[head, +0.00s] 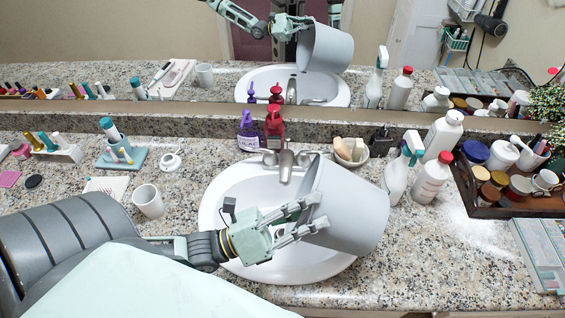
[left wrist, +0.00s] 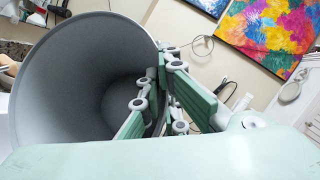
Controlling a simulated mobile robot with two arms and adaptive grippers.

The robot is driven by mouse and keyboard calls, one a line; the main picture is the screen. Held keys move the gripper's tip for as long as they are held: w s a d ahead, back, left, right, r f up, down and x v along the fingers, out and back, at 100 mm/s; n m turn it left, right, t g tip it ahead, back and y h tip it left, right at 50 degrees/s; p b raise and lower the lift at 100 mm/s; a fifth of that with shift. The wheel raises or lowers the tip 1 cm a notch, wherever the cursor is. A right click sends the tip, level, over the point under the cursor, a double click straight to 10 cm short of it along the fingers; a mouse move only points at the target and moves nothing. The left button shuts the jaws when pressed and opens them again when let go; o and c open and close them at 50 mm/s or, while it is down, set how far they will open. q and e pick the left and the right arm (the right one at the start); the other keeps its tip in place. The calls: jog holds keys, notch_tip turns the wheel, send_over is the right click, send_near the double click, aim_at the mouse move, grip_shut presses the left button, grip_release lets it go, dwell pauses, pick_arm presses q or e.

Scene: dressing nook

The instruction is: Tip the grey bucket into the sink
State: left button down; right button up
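The grey bucket (head: 348,210) is tilted on its side over the right part of the white sink (head: 226,188), its mouth facing left toward the basin. My left gripper (head: 309,215) is shut on the bucket's rim at the near side. In the left wrist view the bucket (left wrist: 85,75) fills the left half, and its visible inside looks empty. The gripper's fingers (left wrist: 155,100) sit on both sides of the bucket wall there. The faucet (head: 287,162) stands behind the sink, close to the bucket's rim. My right gripper does not show.
A spray bottle (head: 398,175) and a white bottle with a red cap (head: 431,180) stand close right of the bucket. A soap dish (head: 350,153) and soap bottles (head: 274,128) are behind the sink. A white cup (head: 148,201) stands left of it. A mirror runs along the back.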

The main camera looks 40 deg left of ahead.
pick_arm(q)
jog(key=shift+s+a+r+n+t+b, duration=0.2)
jog(key=shift+a+t+b, duration=0.05)
jog(key=shift+a+b, duration=0.25)
jog(key=shift+s+a+r+n+t+b, duration=0.15)
jog(key=shift+a+n+t+b, duration=0.1)
jog(key=shift+a+b, duration=0.2)
jog(key=shift+a, duration=0.25)
